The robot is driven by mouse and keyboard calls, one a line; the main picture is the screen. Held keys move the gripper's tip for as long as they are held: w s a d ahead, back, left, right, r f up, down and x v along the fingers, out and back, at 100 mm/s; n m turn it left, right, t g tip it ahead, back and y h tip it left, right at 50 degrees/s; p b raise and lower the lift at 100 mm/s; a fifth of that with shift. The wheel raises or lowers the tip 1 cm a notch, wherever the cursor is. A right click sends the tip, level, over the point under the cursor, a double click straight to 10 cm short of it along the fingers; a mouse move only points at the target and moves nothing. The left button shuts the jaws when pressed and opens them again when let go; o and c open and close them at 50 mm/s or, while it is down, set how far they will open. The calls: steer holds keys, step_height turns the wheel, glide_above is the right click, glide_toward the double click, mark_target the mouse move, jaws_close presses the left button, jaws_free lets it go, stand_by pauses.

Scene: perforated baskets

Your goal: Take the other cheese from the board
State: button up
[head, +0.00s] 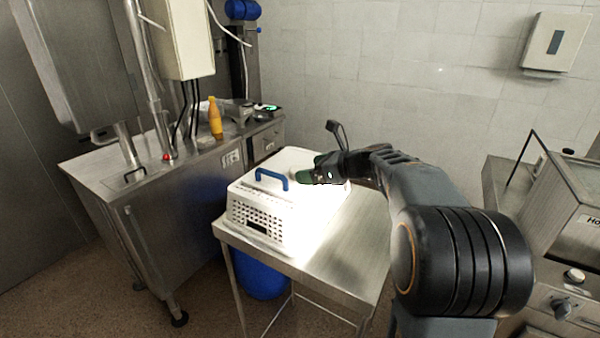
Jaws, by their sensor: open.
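A white perforated basket (240,214) with a blue handle (272,176) stands on the steel table (335,250). A bright white surface, perhaps the board (312,212), lies right of the basket and runs behind my gripper; glare washes out its edges. I cannot make out any cheese; it may be hidden by my gripper or lost in the glare. My gripper (307,168) is open, over the far part of the white surface, right of the blue handle. Its tips look green, and I cannot see anything held between them.
A steel cabinet (190,220) with an orange bottle (215,118) on top stands to the left. A blue drum (262,281) is under the table. A steel machine (560,230) stands at the right. The table's front right part is bare.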

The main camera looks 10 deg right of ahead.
mark_target(302, 168)
steer(key=shift+x, duration=1.75)
steer(key=c, duration=0.9)
steer(key=shift+c, duration=0.4)
steer(key=shift+r, duration=0.1)
